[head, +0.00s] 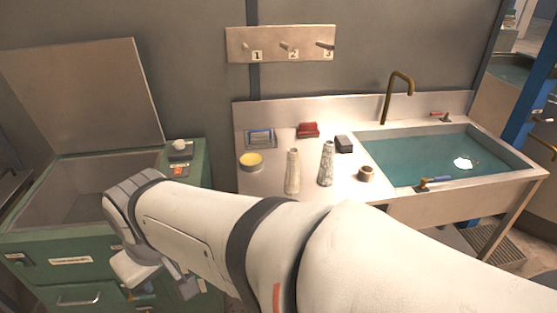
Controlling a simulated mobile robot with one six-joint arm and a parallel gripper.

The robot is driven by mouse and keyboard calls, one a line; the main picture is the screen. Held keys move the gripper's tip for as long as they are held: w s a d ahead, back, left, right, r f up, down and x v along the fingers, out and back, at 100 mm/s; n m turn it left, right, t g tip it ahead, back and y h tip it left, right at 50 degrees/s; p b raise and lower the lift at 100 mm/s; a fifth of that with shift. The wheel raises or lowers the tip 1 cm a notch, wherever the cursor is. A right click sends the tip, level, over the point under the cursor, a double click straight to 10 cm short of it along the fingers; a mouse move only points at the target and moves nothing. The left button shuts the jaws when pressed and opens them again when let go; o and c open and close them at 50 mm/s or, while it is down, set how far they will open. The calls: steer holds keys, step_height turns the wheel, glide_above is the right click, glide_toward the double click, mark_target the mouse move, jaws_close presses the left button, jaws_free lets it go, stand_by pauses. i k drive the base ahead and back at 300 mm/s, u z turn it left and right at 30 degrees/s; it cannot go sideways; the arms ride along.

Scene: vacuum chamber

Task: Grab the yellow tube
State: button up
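No object that is clearly a yellow tube shows. The only yellow thing is a short round container with a yellow top (250,162), at the left end of the sink counter. My arm crosses the foreground from the lower right to the left, and its end bends down in front of the green cabinet. My gripper (187,282) is only partly visible, low at the left beneath the arm and apart from the counter. Its fingers cannot be made out, so I cannot tell whether it is open or holds anything.
Two pale bottles (292,172) (326,164), a red block (308,130), a dark box (344,144) and a brown ring (366,173) stand on the counter. A water-filled sink (430,160) is at right. The green cabinet (75,262) has an open lid (85,95).

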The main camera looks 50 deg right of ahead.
mark_target(291, 183)
steer(key=z, duration=1.45)
steer(key=i, duration=0.95)
